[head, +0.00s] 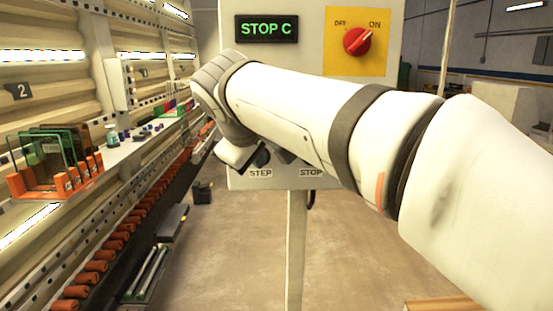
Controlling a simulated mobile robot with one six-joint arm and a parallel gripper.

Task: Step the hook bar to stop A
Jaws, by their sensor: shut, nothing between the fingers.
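A control panel (310,40) on a post stands ahead of me. Its display (266,28) reads STOP C in green. The red rotary switch (357,41) on a yellow plate points toward ON. Below are the labels STEP (260,173) and STOP (311,173). A dark green round button (262,158) shows partly above STEP; my arm hides most of the area above STOP. My gripper (240,156) is shut and empty, just left of the green button. I cannot tell whether it touches it. I cannot make out the hook bar for certain.
The washer line runs along the left, with orange rollers (97,266) and a sign 2 (22,90). An orange rack (60,182) holds glass panes. A dark box (203,192) stands on the floor. The floor (240,260) before the post is clear.

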